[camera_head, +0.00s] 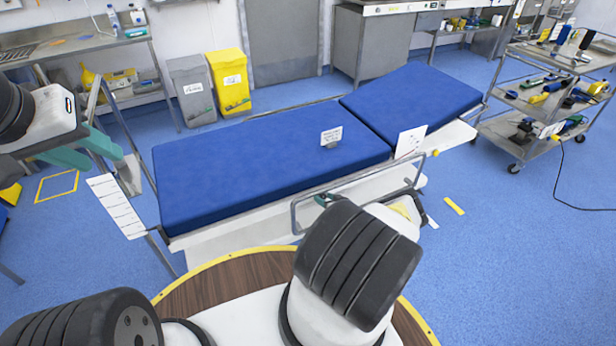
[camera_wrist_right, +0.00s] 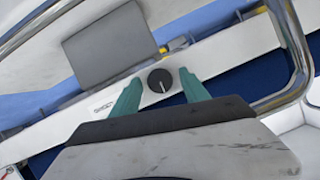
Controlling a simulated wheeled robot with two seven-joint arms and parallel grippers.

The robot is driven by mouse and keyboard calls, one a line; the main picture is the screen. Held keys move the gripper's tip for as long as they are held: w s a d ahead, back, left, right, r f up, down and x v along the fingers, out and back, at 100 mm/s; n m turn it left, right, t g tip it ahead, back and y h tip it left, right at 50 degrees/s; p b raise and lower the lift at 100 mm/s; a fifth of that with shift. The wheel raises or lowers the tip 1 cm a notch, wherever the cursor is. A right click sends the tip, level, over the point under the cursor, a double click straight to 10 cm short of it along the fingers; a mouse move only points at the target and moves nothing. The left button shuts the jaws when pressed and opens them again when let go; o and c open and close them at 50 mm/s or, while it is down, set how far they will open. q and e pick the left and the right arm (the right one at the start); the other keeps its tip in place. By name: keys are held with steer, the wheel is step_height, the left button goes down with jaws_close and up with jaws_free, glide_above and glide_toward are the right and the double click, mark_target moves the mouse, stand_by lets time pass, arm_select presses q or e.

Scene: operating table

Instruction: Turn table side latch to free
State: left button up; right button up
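The operating table (camera_head: 270,150) has a blue two-part mattress with its right section raised. In the right wrist view, a round black latch knob (camera_wrist_right: 160,80) with a pale pointer line sits on the table's white side rail (camera_wrist_right: 215,55). The pointer line is roughly upright in that picture. My right gripper (camera_wrist_right: 160,88) is open, with one green fingertip on each side of the knob; gaps show, and I cannot tell its depth from the knob. In the head view my right arm mostly hides that gripper and the knob. My left gripper (camera_head: 90,152) is open and empty, left of the table.
A bent metal side bar (camera_head: 345,188) runs along the table's near side and arches around my right gripper. Grey (camera_head: 192,90) and yellow (camera_head: 230,82) bins stand behind the table. A loaded trolley (camera_head: 540,100) is at right. Floor at lower right is mostly clear.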

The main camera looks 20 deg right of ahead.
jaws_close()
steer(key=shift+n+h, duration=0.3)
steer(key=shift+a+n+h, duration=0.15)
steer(key=shift+n+h, duration=0.55)
steer(key=shift+n, duration=0.2)
steer(key=n+h, duration=0.1)
steer(key=n, duration=0.2)
steer(key=shift+a+t+h, duration=0.15)
steer(key=shift+t+h, duration=0.15)
steer(key=shift+h, duration=0.1)
steer(key=n+h, duration=0.2)
steer(key=n, duration=0.1)
steer(key=shift+a+f+t, duration=0.15)
steer(key=shift+t, duration=0.25)
steer(key=shift+n+t+h, duration=0.4)
steer(key=shift+n+h, duration=0.3)
steer(key=shift+n, duration=0.9)
